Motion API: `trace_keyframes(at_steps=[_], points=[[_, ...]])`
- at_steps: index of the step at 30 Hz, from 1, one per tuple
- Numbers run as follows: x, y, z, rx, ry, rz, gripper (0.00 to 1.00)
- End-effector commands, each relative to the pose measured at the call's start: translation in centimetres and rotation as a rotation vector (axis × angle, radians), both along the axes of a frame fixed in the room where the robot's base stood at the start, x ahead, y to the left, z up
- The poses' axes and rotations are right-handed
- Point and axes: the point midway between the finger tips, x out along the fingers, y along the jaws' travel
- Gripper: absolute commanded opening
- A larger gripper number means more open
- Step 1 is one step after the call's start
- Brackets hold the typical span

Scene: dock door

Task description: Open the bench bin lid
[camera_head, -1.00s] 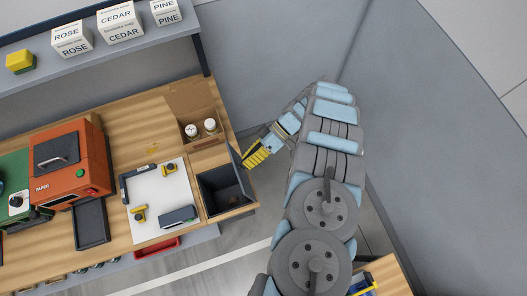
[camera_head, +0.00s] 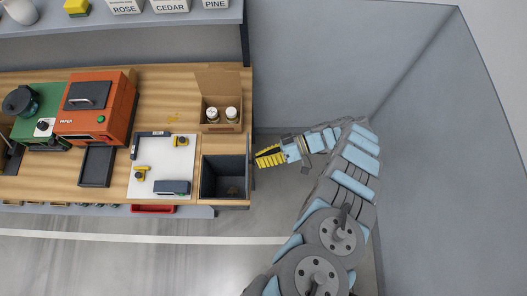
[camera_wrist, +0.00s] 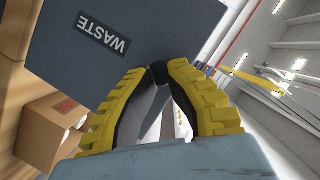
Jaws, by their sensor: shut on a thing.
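The bench bin (camera_head: 222,180) is a dark square well at the right end of the wooden bench, and its inside shows from above. Its lid (camera_head: 250,172) stands up at the bin's right edge, seen almost edge-on. In the wrist view the lid (camera_wrist: 165,35) is a dark panel labelled WASTE. My gripper (camera_head: 258,161) has yellow ribbed fingers and reaches in from the right, beyond the bench end. In the wrist view my gripper (camera_wrist: 160,73) has its fingertips together at the lid's edge, shut on it. The exact hold is partly hidden by the fingers.
A cardboard box (camera_head: 221,126) with white-capped jars stands behind the bin. A white mat (camera_head: 160,160) with small tools lies to its left. An orange machine (camera_head: 92,115) stands further left. A grey wall lies behind my arm; floor is open in front.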

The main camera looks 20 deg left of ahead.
Motion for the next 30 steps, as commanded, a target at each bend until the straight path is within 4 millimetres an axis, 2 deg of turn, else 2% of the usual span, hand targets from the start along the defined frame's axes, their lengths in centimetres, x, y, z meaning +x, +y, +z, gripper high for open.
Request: trace_keyframes(at_steps=[1, 9, 10, 13, 14, 25, 30], points=[[-0.2, 0.0, -0.6, -0.008, 0.001, 0.001, 0.00], [-0.2, 0.0, -0.6, -0.008, 0.001, 0.001, 0.00], [-0.2, 0.0, -0.6, -0.008, 0.001, 0.001, 0.20], [-0.2, 0.0, -0.5, -0.007, 0.001, 0.001, 0.49], [-0.2, 0.0, -0.5, -0.007, 0.001, 0.001, 0.53], [0.0, 0.0, 0.0, -0.002, -0.001, 0.001, 0.53], [0.1, 0.0, 0.9, 0.000, 0.001, 0.001, 0.53]])
